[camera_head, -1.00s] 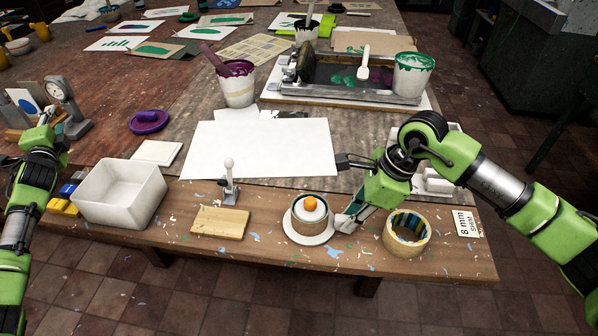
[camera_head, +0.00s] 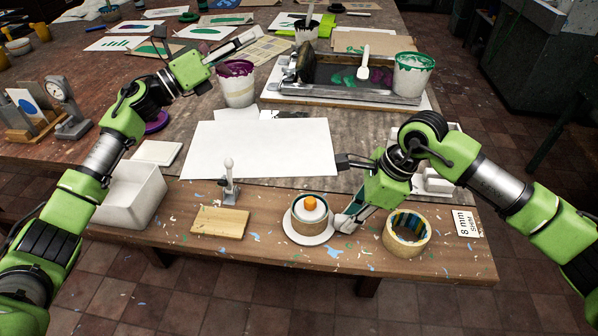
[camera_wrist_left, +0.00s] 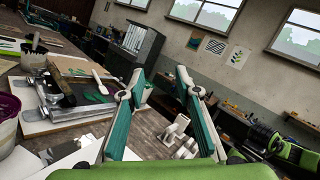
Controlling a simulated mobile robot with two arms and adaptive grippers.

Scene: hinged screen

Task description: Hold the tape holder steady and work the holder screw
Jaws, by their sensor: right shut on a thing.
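The tape holder (camera_head: 312,238) is a round white base on the wooden front ledge, with a tan ring and a white top. The holder screw (camera_head: 310,203) is an orange knob on top of it. My right gripper (camera_head: 345,220) is shut on the right edge of the holder; the exact contact is small in view. My left gripper (camera_head: 245,42) is raised over the back of the table, far from the holder. In the left wrist view its fingers (camera_wrist_left: 160,78) are spread and empty. The holder cannot be made out in the left wrist view.
A tape roll (camera_head: 406,250) stands right of the holder. A wooden block (camera_head: 220,222) and a clamp (camera_head: 229,190) are to its left. A white bin (camera_head: 135,205) is partly behind my left arm. Ink buckets (camera_head: 236,92) and a screen frame (camera_head: 285,92) stand behind white paper (camera_head: 260,150).

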